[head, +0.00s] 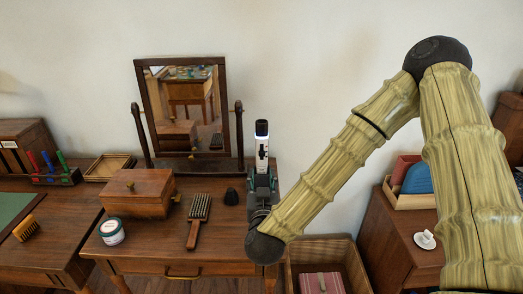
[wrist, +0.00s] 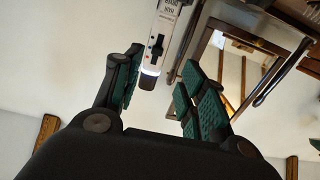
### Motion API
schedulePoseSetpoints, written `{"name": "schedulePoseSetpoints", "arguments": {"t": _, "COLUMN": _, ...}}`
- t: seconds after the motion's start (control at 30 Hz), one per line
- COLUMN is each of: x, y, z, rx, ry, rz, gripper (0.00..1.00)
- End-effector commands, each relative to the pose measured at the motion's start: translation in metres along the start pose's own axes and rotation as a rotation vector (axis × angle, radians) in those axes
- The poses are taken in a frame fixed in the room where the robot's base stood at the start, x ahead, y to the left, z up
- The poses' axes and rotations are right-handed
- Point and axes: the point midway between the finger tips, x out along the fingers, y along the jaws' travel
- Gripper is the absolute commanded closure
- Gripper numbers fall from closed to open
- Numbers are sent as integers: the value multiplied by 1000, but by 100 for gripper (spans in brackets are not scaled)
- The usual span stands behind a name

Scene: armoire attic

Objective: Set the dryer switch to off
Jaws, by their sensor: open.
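The dryer (head: 262,150) is a slim white upright device with a black end and a glowing white ring, near the right end of the dressing table. In the wrist view the dryer (wrist: 166,32) enters from the top, with its ring and dark end near the fingers. A dark switch (wrist: 157,43) shows on its white face; I cannot tell which setting it is in. My gripper (head: 262,174) is open, just below the dryer in the head view. In the wrist view its green-padded fingers (wrist: 163,62) are spread on either side; contact is unclear. The dryer's lower part is hidden in the head view.
The tilting mirror (head: 185,105) stands left of the dryer. An open crate (head: 300,250) is at the lower right.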

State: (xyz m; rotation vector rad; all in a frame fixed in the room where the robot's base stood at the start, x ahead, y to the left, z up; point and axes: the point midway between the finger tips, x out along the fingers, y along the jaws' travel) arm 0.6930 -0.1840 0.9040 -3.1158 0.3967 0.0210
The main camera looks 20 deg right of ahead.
Motion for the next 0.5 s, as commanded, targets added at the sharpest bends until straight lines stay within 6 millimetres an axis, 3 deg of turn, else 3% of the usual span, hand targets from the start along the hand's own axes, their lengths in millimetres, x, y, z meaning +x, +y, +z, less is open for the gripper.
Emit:
{"name": "schedulePoseSetpoints", "arguments": {"t": 0.17, "x": 10, "y": 8, "z": -5, "rx": 1, "ry": 11, "rz": 18, "gripper": 59}}
{"name": "schedulePoseSetpoints", "arguments": {"t": 0.5, "x": 62, "y": 19, "z": -6, "rx": 2, "ry": 11, "rz": 31, "gripper": 59}}
